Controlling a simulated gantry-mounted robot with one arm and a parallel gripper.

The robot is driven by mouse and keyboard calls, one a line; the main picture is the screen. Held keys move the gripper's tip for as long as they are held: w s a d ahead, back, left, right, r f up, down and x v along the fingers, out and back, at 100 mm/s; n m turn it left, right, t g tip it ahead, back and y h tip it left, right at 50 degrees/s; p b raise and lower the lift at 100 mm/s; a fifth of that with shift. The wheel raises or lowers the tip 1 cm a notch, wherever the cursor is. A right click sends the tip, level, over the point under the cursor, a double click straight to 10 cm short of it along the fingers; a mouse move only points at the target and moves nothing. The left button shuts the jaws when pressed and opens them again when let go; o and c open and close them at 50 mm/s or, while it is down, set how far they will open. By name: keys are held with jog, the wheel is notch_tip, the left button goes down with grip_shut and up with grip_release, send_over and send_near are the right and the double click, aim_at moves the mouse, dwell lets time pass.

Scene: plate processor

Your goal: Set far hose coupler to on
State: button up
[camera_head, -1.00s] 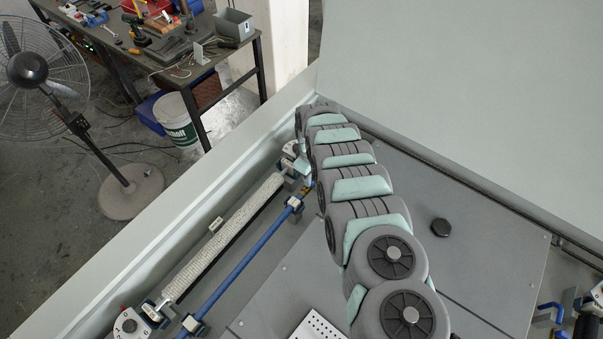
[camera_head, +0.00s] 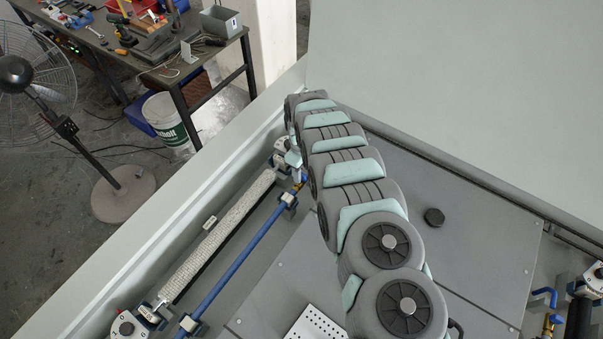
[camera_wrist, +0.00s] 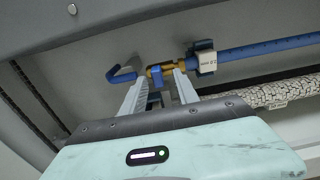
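The far hose coupler shows in the wrist view as a brass fitting (camera_wrist: 167,70) with a blue lever (camera_wrist: 156,77), at the end of a blue pipe (camera_wrist: 262,52). A curved blue hose piece (camera_wrist: 121,76) lies to its left. My gripper (camera_wrist: 160,82) is open, its two light fingers apart on either side of the lever. I cannot tell whether either finger touches it. In the head view the blue pipe (camera_head: 240,252) runs to the far corner, and a bit of brass (camera_head: 303,182) shows beside my arm. My arm partly hides the coupler and gripper there.
A labelled clamp (camera_wrist: 205,62) holds the pipe close to the right finger. A white textured roller (camera_head: 218,238) runs parallel to the pipe. The machine's side wall (camera_head: 170,220) stands close on the left.

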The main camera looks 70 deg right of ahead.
notch_tip(320, 180, up, 9)
jog(key=b, duration=0.2)
jog(key=shift+r, duration=0.15)
dwell(0.7)
